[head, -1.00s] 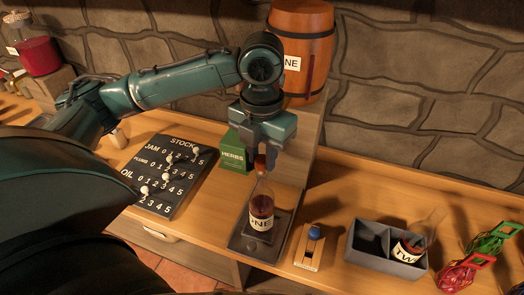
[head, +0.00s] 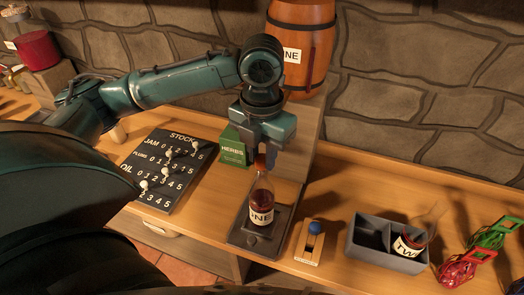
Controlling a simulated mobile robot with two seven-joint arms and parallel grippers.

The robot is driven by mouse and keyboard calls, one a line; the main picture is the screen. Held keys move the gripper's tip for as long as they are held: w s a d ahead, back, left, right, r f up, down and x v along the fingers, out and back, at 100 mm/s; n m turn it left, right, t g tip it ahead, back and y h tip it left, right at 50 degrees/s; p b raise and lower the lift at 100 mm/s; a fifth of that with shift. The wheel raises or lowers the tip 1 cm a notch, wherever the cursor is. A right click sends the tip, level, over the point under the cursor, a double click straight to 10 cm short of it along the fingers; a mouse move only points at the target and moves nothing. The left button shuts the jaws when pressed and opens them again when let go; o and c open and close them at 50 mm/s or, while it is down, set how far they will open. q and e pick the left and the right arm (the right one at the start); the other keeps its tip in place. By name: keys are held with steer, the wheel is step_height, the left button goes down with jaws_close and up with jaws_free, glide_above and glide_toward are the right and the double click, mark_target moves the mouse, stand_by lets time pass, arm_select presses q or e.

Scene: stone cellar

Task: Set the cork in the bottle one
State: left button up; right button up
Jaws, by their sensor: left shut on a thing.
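Bottle one (head: 261,206), clear glass with dark red contents and a white label, stands upright on a dark stand (head: 246,232) at the middle of the counter. My left gripper (head: 268,158) is directly above it, pointing down. It is shut on the cork (head: 261,161), a small reddish-brown piece at the bottle's mouth. The fingers hide part of the cork, and I cannot tell whether it is inside the neck or just on top of it. My right gripper is not in view.
A green herbs box (head: 233,146) stands close behind on the left, beside a black stock board (head: 172,172). A barrel (head: 301,45) is behind. To the right are a blue-knobbed wooden piece (head: 309,243), a grey divided box (head: 362,250) holding bottle two (head: 408,246), and red-green goggles (head: 480,252).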

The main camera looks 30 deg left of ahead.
arm_select(q)
steer(key=o, duration=1)
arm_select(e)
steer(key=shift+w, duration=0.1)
arm_select(q)
steer(key=shift+r, duration=0.1)
step_height(320, 180, up, 13)
steer(key=shift+p, duration=0.5)
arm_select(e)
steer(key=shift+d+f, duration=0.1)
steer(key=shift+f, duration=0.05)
